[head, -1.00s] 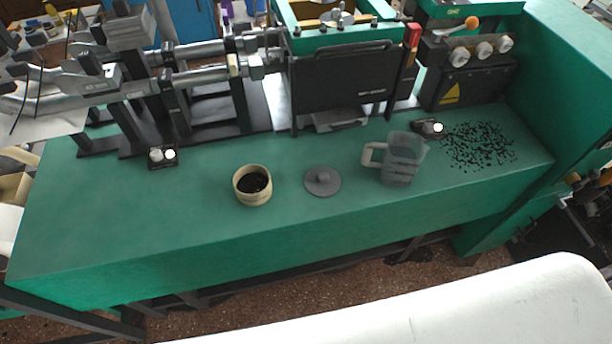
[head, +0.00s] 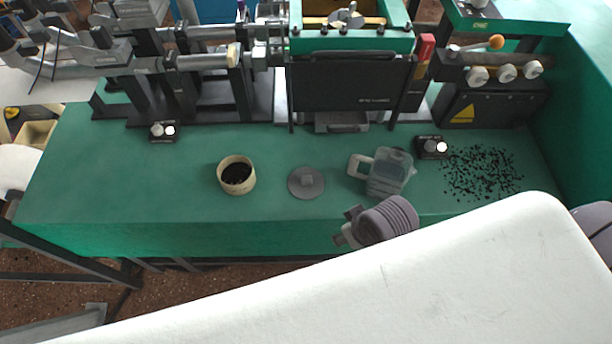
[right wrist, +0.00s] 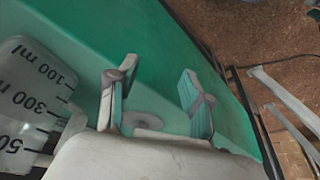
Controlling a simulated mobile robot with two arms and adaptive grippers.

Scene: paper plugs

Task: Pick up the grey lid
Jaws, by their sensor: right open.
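The grey lid (head: 306,183), a flat disc with a raised knob, lies on the green bench (head: 120,195) between the round container and the clear jug. In the right wrist view the lid (right wrist: 143,119) shows between the fingers, partly hidden by my gripper's body. My right gripper (head: 346,226) is at the bench's front edge, to the right of and nearer than the lid, apart from it. Its two fingers (right wrist: 158,88) are spread with nothing between them. My left gripper is not in view.
A cream container (head: 223,180) with dark contents stands left of the lid. A clear jug (head: 390,172) stands close on its right; its graduated side (right wrist: 30,105) fills the right wrist view's left. Black bits (head: 482,172) lie farther right. Machinery (head: 350,85) lines the back.

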